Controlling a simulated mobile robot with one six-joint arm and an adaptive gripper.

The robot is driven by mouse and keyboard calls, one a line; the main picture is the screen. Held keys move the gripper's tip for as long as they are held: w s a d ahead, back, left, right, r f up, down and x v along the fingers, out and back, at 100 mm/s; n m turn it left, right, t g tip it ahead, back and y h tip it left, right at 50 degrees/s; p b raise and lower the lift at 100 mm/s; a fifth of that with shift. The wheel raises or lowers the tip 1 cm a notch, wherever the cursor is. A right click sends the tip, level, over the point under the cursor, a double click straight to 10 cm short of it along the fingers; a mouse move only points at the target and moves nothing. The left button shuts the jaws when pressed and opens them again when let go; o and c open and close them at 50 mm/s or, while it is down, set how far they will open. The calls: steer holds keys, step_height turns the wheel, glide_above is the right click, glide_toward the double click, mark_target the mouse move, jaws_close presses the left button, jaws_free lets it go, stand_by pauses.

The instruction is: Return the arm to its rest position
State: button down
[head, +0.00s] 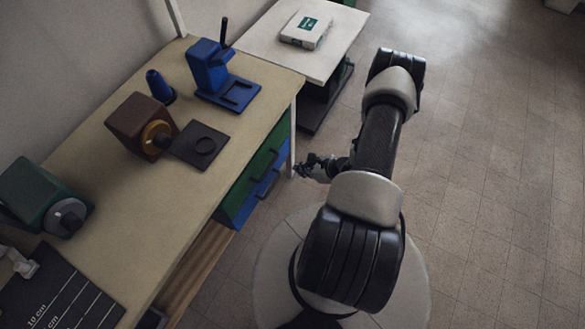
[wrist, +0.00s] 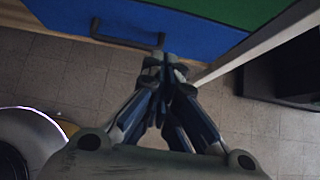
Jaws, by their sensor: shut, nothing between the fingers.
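My gripper (head: 306,168) is shut and empty. In the head view it hangs off the bench's right side, beside the drawers and near the bench leg, and my arm is folded over my base. In the wrist view the closed fingertips (wrist: 163,62) point toward the blue drawer (wrist: 130,22) and its dark handle (wrist: 125,38). I cannot tell whether the fingertips touch the drawer front. The blue drawer also shows in the head view (head: 240,208), below a green drawer (head: 236,178); both look shut.
The bench (head: 130,215) carries a blue stand (head: 210,68), a blue cone-like piece (head: 160,87), a brown box-shaped device (head: 140,122), a dark plate (head: 202,145), a green device (head: 38,195) and a ruled mat (head: 70,298).

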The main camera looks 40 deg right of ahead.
steer(key=shift+v, duration=0.9)
steer(key=w+a+r+n+y, duration=0.15)
steer(key=w+r+n, duration=0.25)
steer(key=r, duration=0.4)
steer(key=w+a+r+n+y, duration=0.1)
steer(key=w+a+r+n, duration=0.2)
steer(key=r, duration=0.4)
steer(key=w+a+r+n+g+y, duration=0.1)
steer(key=a+r+n+g, duration=0.1)
steer(key=a+r+n, duration=0.5)
steer(key=w+a+r+n+g+y, duration=0.1)
steer(key=a+r+n+g, duration=0.15)
steer(key=r, duration=0.75)
steer(key=s+a+r+n+g+h, duration=0.25)
steer(key=s+a+r+n, duration=0.55)
steer(key=r, duration=0.4)
steer(key=s+a+r+n+t+h, duration=0.1)
steer(key=s+r+n+t+h, duration=0.2)
steer(key=s, duration=0.8)
steer(key=shift+r+n+h, duration=1.1)
steer(key=shift+r+n, duration=1.1)
steer(key=shift+n, duration=0.05)
